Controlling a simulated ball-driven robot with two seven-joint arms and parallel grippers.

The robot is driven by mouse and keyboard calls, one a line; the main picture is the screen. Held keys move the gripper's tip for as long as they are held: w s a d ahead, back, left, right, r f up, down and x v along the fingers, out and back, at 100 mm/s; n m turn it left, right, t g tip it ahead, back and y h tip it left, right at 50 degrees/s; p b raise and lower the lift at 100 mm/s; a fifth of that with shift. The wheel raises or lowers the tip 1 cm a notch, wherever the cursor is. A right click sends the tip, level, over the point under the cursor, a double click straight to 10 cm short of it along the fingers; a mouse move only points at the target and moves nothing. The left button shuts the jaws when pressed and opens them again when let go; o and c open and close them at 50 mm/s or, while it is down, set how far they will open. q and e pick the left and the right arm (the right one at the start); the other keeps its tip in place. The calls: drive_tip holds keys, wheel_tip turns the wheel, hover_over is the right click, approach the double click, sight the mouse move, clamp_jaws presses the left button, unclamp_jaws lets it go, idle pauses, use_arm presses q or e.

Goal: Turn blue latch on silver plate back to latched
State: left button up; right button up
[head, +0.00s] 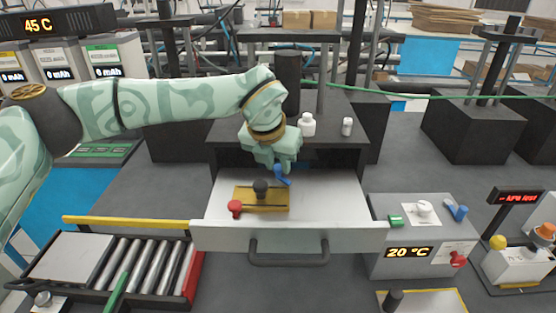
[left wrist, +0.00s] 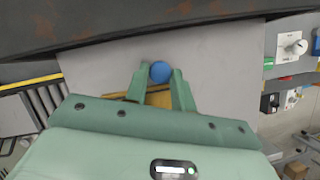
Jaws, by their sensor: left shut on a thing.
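A blue latch (head: 282,177) stands in an open pale grey drawer (head: 325,200), near a gold plate (head: 272,208) with a black knob and a red knob. My left gripper (head: 279,166) comes down from above at the back of the drawer and is shut on the blue latch. In the left wrist view the round blue end of the latch (left wrist: 160,72) sits between the two fingertips. A silver plate under the latch cannot be told apart from the drawer floor, and the latch's base is partly hidden. My right gripper is not in view.
A grey control box (head: 385,237) with green, white, blue and red knobs stands right of the drawer. A roller tray (head: 145,262) is at the left.

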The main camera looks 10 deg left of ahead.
use_arm(q)
drive_tip(key=m+h+p, duration=0.1)
drive_tip(key=m, duration=0.3)
drive_tip(key=shift+w+a+r+g+h+p, duration=0.1)
drive_tip(key=shift+a+r+g+h+p, duration=0.1)
drive_tip(key=shift+g+h+p, duration=0.2)
drive_tip(key=shift+w+a+f+m+g+h+p, duration=0.1)
drive_tip(key=shift+m+g+h+p, duration=0.3)
drive_tip(key=shift+m, duration=0.85)
drive_tip(key=shift+w+m+g+h+p, duration=0.15)
drive_tip(key=shift+m+p, duration=0.4)
drive_tip(key=shift+m, duration=0.7)
drive_tip(key=shift+s, duration=0.15)
drive_tip(key=o, duration=1)
drive_tip(key=v, duration=1.6)
drive_tip(key=shift+p, duration=0.3)
